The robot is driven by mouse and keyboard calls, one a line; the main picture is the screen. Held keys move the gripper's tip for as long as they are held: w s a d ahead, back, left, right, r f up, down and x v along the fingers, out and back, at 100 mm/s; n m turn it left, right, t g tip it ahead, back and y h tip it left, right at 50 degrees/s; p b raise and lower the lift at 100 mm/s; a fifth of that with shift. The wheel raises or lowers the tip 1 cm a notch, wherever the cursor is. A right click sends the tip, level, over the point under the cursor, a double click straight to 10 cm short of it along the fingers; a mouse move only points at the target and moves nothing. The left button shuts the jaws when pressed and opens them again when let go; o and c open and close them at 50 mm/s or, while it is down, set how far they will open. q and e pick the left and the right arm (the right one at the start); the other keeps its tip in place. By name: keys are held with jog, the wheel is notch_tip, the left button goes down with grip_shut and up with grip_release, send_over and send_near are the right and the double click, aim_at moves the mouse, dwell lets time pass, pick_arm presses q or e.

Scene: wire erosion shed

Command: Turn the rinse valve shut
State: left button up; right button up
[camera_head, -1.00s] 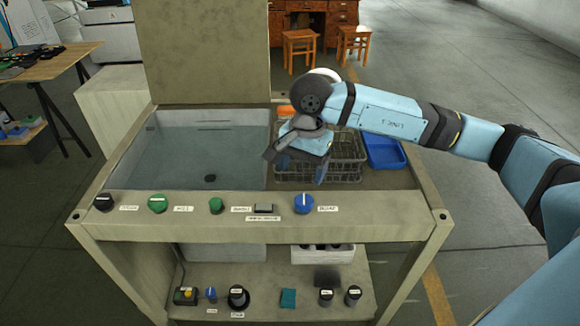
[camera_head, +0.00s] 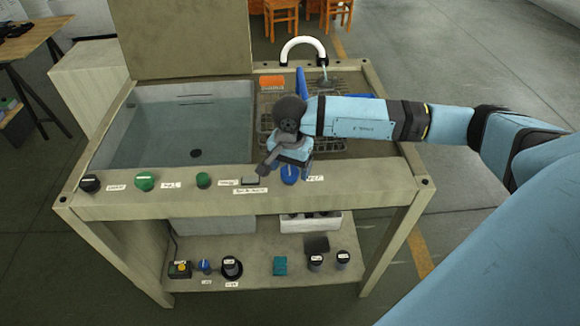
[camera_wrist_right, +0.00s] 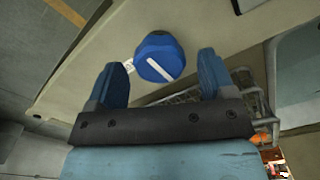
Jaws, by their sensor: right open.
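A blue knob (camera_head: 289,175) with a white pointer line sits on the front panel of the wash bench, at the right end of the row of controls. I take it for the rinse valve; its label is too small to read. My right gripper (camera_head: 288,164) is just above and behind it, partly hiding it. In the right wrist view the knob (camera_wrist_right: 158,57) lies between the two blue fingertips, its white line slanting. The fingers are apart, and I cannot tell whether they touch it. A white gooseneck tap (camera_head: 304,42) stands behind; a thin bluish stream seems to fall from it. My left gripper is out of view.
A dark knob (camera_head: 90,183), two green knobs (camera_head: 145,181) and a grey switch (camera_head: 250,181) share the panel. A water-filled basin (camera_head: 170,125) is at left. A wire basket (camera_head: 330,144) and an orange brush (camera_head: 272,83) lie behind my gripper. Several small items stand on the lower shelf (camera_head: 255,272).

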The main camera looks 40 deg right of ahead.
jog(key=shift+f, duration=0.3)
jog(key=c, duration=0.9)
